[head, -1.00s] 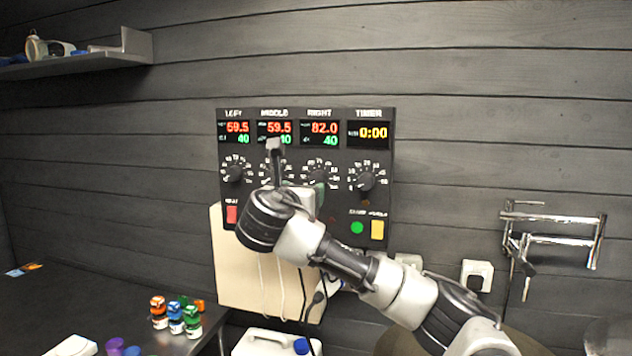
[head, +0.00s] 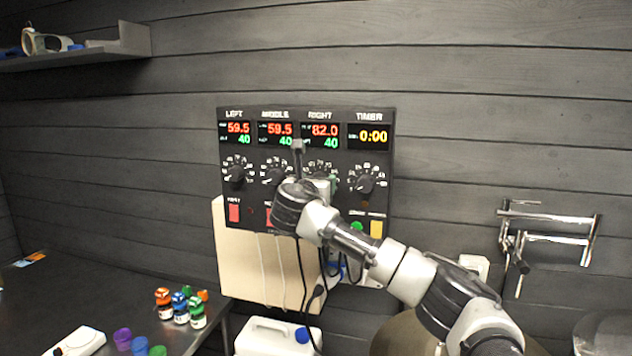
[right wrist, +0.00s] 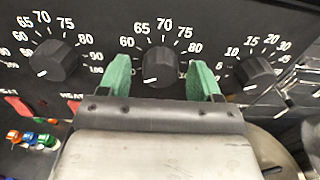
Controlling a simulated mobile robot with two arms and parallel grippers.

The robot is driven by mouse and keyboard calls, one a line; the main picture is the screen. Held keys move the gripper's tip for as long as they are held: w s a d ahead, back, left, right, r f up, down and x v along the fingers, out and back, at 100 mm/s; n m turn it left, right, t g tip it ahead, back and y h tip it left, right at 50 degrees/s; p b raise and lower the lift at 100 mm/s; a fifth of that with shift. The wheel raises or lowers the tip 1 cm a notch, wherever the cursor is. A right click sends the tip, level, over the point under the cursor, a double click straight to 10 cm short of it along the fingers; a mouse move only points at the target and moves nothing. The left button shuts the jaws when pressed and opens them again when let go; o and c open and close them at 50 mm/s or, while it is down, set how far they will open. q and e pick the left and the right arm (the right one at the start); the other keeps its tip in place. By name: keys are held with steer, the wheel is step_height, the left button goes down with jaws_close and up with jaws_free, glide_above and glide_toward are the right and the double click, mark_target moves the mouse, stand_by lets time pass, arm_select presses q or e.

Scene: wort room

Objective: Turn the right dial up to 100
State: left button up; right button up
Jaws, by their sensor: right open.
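The control panel (head: 208,150) on the wall carries LEFT, MIDDLE, RIGHT and TIMER columns. The RIGHT display (head: 320,135) reads 82.0 in red and 40 in green. The right dial is mostly hidden behind my right gripper (head: 324,184) in the head view. In the right wrist view the right dial (right wrist: 163,66) is a black knob, its white mark pointing to the lower left. My right gripper (right wrist: 161,80) is open, with one green fingertip on each side of this dial; whether they touch it I cannot tell. My left gripper is out of view.
The middle dial (head: 277,174) and timer dial (head: 365,184) flank the right dial closely. Red switches, a green button and a yellow button (head: 377,229) sit below. Small bottles (head: 180,311) stand on the table at left. A metal wall fixture (head: 550,235) is at right.

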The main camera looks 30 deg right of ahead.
steer(key=shift+c, duration=0.5)
steer(key=c, duration=0.8)
steer(key=shift+f, duration=0.1)
